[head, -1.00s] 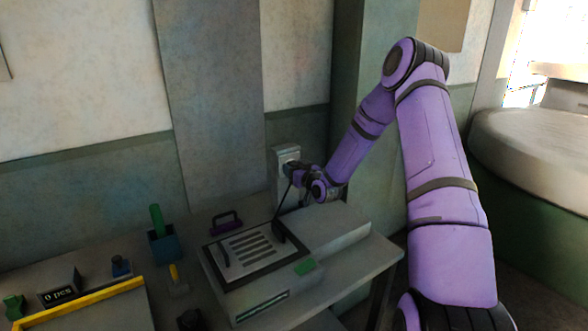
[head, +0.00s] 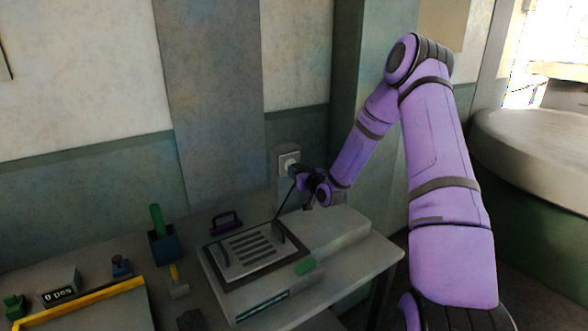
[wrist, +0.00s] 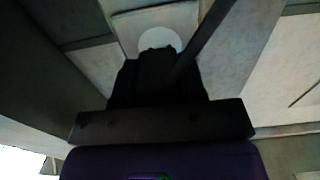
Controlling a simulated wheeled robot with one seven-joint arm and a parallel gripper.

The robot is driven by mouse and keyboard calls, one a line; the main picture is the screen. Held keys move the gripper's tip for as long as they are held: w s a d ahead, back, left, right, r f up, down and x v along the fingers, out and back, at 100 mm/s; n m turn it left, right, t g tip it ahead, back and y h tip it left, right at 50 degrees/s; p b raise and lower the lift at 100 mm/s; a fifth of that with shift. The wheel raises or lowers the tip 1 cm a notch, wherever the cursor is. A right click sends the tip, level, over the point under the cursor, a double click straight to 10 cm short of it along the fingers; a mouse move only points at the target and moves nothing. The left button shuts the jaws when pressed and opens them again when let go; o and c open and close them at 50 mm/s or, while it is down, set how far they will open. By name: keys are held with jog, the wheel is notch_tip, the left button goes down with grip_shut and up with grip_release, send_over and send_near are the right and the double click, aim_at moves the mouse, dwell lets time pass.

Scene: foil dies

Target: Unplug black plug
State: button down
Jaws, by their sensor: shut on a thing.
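My gripper (head: 298,173) is shut on the black plug (wrist: 155,70), just in front of and slightly below the white wall socket (head: 289,159). In the head view the socket's round face now shows largely uncovered, and the plug is hard to tell from the dark fingers. In the wrist view the plug overlaps the lower part of the socket's round recess (wrist: 165,39); that view does not show whether a gap lies between them. The black cord (head: 285,201) hangs from the plug down towards the machine on the table.
Below the gripper stands the grey machine (head: 335,228) with a slotted top plate and a green button (head: 305,267). A purple handle (head: 226,221), a blue holder (head: 164,246) and a yellow-edged tray (head: 100,303) are to the left. A wall pillar stands right of the socket.

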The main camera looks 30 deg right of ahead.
jog(key=shift+s, duration=1.9)
jog(key=shift+s, duration=0.1)
